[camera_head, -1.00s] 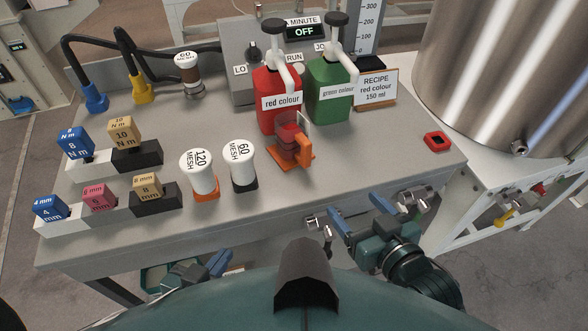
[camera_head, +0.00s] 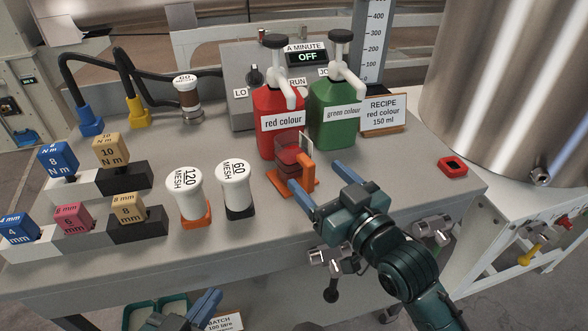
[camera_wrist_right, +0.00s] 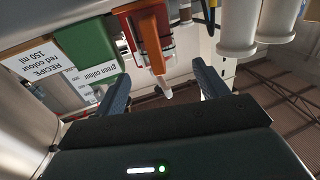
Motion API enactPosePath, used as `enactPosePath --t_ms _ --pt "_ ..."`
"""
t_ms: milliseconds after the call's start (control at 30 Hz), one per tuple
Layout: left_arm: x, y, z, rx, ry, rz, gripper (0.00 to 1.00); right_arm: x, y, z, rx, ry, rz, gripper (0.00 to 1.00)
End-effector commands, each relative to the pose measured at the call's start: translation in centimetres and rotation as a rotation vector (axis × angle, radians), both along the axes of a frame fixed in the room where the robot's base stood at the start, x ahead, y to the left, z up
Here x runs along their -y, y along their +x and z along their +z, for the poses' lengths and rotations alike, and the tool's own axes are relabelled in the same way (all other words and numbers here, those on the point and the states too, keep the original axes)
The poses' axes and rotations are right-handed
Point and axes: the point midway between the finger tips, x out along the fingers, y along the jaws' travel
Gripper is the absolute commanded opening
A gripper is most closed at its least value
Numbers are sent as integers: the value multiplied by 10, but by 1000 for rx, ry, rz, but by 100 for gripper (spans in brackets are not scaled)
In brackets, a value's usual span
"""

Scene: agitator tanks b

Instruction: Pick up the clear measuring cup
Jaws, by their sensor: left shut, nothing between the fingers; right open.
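The clear measuring cup (camera_head: 287,156) stands on the bench in front of the red colour bottle (camera_head: 277,118). It looks reddish because the bottle shows through it. An orange upright part (camera_head: 307,165) and orange base are at the cup; whether they are its handle or a stand I cannot tell. My right gripper (camera_head: 322,178) is open, just right of and in front of the cup, with nothing between its fingers. In the right wrist view the orange part (camera_wrist_right: 150,42) lies ahead, between the open fingers (camera_wrist_right: 162,86). My left gripper (camera_head: 207,303) is shut and empty, low at the bench's front.
The green colour bottle (camera_head: 334,112) stands right of the red one. White mesh containers (camera_head: 186,192) (camera_head: 235,185) stand left of the cup. A recipe card (camera_head: 382,113) and red button box (camera_head: 453,167) are to the right. Bare bench (camera_head: 400,170) lies between the card and my right arm.

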Motion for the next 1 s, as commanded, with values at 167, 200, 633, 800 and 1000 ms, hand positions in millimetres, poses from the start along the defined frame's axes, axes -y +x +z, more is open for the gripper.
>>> enactPosePath --t_ms 167,200,633,800,1000 --pt "0 -1 -1 5 2 1 0 -12 21 3 2 0 -1 73" --pt "0 0 -2 4 3 0 0 -15 26 4 1 1 0 73" --pt "2 1 -4 1 8 -8 0 -27 43 3 -1 -1 -1 73" --pt "2 3 -2 8 8 -8 0 -26 43 3 -1 -1 -1 59" --pt "2 3 -3 8 9 -9 0 -26 43 3 -1 -1 -1 42"
